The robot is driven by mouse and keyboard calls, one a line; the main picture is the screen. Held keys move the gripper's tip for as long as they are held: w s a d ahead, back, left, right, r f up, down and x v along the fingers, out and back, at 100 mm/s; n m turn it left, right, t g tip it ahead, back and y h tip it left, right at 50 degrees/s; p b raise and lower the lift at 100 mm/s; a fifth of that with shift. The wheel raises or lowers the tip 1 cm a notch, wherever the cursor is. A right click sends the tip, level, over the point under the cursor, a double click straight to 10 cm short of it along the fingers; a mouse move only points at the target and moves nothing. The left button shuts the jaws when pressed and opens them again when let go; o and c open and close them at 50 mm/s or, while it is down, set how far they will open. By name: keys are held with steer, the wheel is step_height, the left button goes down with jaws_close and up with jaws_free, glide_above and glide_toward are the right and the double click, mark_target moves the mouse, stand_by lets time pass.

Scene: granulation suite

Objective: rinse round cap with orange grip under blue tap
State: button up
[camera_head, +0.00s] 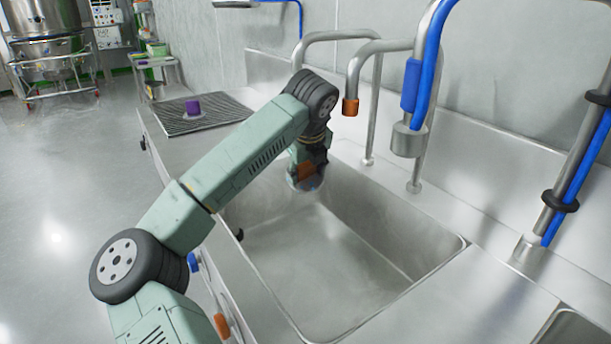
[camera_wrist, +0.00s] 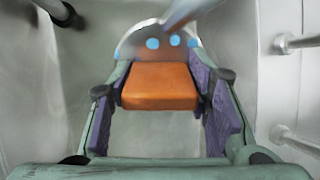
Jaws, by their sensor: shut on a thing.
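My gripper (camera_head: 307,158) hangs down into the back left part of the sink (camera_head: 340,265). It is shut on the orange grip of the round cap (camera_head: 303,184). In the wrist view, the purple pads of my gripper (camera_wrist: 162,92) flank the orange grip (camera_wrist: 160,85), with the grey cap and its light blue dots (camera_wrist: 153,44) beyond. A blurred grey-blue streak crosses the cap's top edge; I cannot tell what it is. The tap with the blue sleeve and hose (camera_head: 410,85) stands to the right of the cap, its spout above the sink's back edge.
An orange-tipped tap (camera_head: 350,106) stands closer to my gripper than the blue one. A ribbed mat (camera_head: 220,112) with a purple object (camera_head: 193,107) lies left of the sink. A blue handle (camera_head: 193,262) and an orange handle (camera_head: 222,325) show at the front. The sink's middle is clear.

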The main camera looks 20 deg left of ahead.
steer(key=shift+d, duration=0.1)
steer(key=shift+w+d+b, duration=0.25)
steer(key=shift+d+b, duration=0.05)
steer(key=shift+d, duration=0.15)
steer(key=shift+s, duration=0.1)
steer(key=shift+s+d+f+b, duration=0.1)
steer(key=shift+s+d+b, duration=0.15)
steer(key=shift+s+b, duration=0.3)
steer(key=shift+s+d+b, duration=0.2)
steer(key=shift+s+b, duration=0.35)
steer(key=s+b, duration=0.1)
steer(key=s+d+b, duration=0.1)
steer(key=s, duration=0.1)
steer(key=s+d+b, duration=0.1)
steer(key=s, duration=0.1)
steer(key=shift+d, duration=0.1)
stand_by(0.6)
steer(key=s+d+r, duration=0.2)
steer(key=s+r, duration=0.2)
steer(key=shift+s+r+b, duration=0.15)
steer(key=shift+s+b, duration=0.25)
steer(key=shift+b, duration=0.05)
